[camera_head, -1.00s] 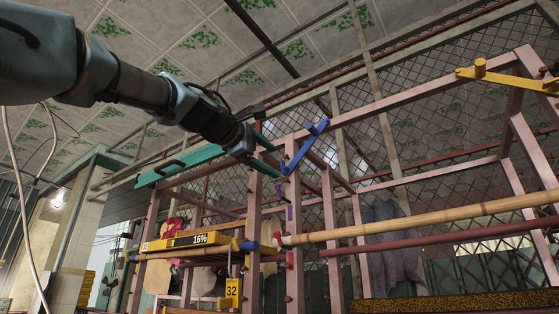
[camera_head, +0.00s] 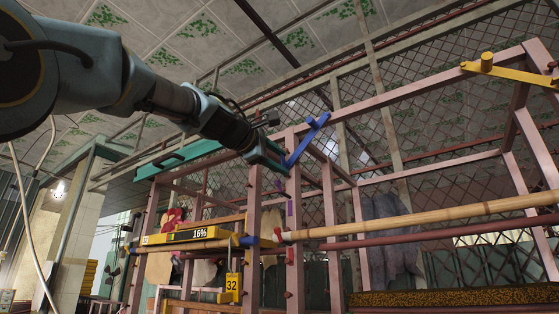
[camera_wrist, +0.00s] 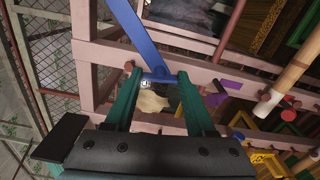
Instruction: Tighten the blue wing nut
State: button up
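The blue wing nut (camera_head: 305,141) is a long bar slanting up to the right on a pink frame post, below the top beam. In the wrist view the blue wing nut (camera_wrist: 137,32) runs from the top edge down to a short wider end. My gripper (camera_head: 276,156) reaches in from the left beside its lower end. In the wrist view the teal fingers of my gripper (camera_wrist: 159,82) are spread apart, with the blue end between or just beyond the fingertips. I cannot tell whether they touch it.
A yellow handle (camera_head: 510,72) sits on the frame at the upper right. A bamboo pole (camera_head: 420,219) crosses below the wing nut. A yellow box reading 16% (camera_head: 195,236) and a tag marked 32 (camera_head: 233,288) are at lower left. Pink posts (camera_head: 293,220) stand close to the gripper.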

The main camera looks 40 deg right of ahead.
grip_shut()
jog(key=shift+f+m, duration=0.1)
jog(key=shift+m, duration=0.3)
jog(key=m+b, duration=0.2)
jog(key=m, duration=0.2)
jog(key=shift+f, duration=0.1)
jog(key=m+b, duration=0.1)
jog(key=m, duration=0.3)
jog(key=shift+b, duration=0.3)
jog(key=m+b, duration=0.1)
jog(key=m, duration=0.4)
jog(key=m+b, duration=0.1)
jog(key=m, duration=0.3)
jog(key=shift+m, duration=0.4)
jog(key=shift+d, duration=0.1)
